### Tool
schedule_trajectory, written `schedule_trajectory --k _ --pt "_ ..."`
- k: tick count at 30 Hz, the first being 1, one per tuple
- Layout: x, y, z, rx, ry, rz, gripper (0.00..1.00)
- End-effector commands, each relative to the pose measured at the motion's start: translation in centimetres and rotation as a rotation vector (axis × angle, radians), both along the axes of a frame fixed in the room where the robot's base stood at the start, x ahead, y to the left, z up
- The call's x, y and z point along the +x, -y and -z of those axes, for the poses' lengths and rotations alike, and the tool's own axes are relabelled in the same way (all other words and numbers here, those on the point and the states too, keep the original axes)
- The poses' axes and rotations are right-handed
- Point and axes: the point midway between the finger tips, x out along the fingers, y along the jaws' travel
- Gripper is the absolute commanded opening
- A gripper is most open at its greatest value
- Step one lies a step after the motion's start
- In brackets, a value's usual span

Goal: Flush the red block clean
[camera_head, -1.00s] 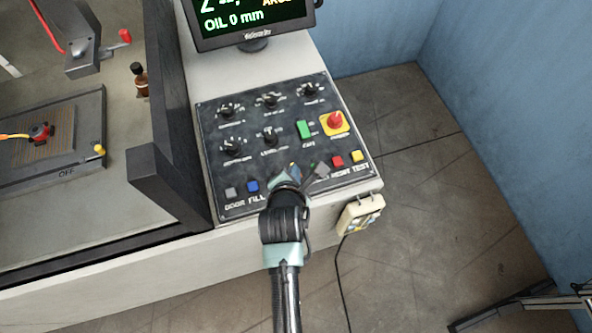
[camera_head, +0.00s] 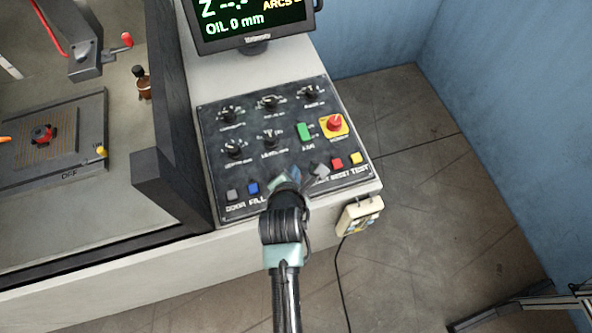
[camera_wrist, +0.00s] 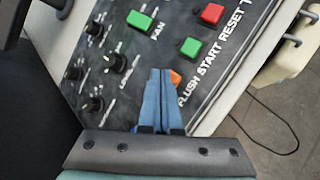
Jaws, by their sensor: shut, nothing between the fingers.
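The red block (camera_head: 41,133) sits on the brown ribbed plate of the work table (camera_head: 88,112) at the left of the head view, with dark patches on it. An orange tip (camera_head: 4,140) shows at the left edge, apart from the block. My gripper (camera_head: 288,176) is over the lower edge of the control panel (camera_head: 220,135). In the wrist view its blue fingers (camera_wrist: 160,72) are together and empty, beside an orange button (camera_wrist: 175,77) by the word FLUSH. The fingers partly hide this button. I cannot tell whether they touch it.
START is green (camera_wrist: 190,47) and RESET is red (camera_wrist: 211,14). A red emergency knob (camera_head: 335,121) and a green FAN button (camera_head: 303,131) are higher up. A monitor (camera_head: 250,22) reads OIL 0 mm. A dark wall (camera_head: 170,110) separates panel and table.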

Motion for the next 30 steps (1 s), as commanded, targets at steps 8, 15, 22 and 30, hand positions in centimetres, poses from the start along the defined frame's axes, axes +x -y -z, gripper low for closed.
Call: schedule_trajectory --k 8,15,22,30 --pt "0.0 0.0 -0.5 0.0 0.0 0.0 0.0" --pt "0.0 0.0 -0.9 0.0 0.001 0.0 0.0" --pt "0.0 0.0 -3.1 -0.001 0.001 0.001 0.0" --pt "0.0 0.0 -5.6 -0.001 0.001 0.001 0.0"
